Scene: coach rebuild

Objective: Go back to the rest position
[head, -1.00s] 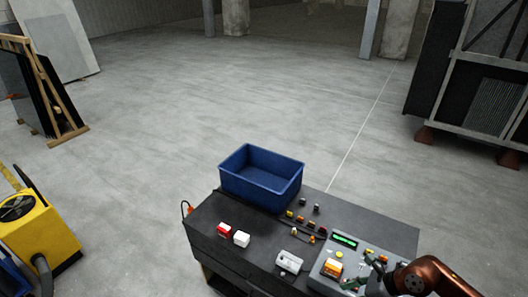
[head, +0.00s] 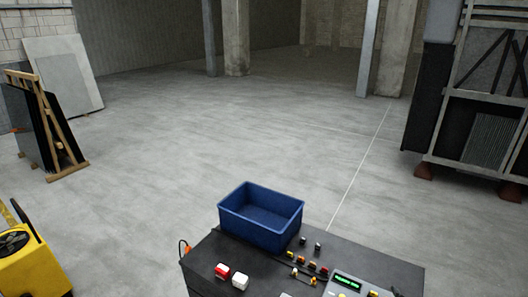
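Neither of my grippers shows in the head view now. A dark workbench (head: 212,253) stands at the bottom centre, its near part cut off by the lower edge. A blue bin (head: 238,226) sits on its far side and looks empty. A grey control box with a green display (head: 347,283) is partly in view at the bottom right.
Several small coloured parts (head: 311,265) lie in rows right of the bin. A yellow machine (head: 25,270) stands at the lower left. A wooden rack with dark panels (head: 50,130) is at the left, a metal frame (head: 480,120) at the right. The floor (head: 230,140) beyond the bench is clear.

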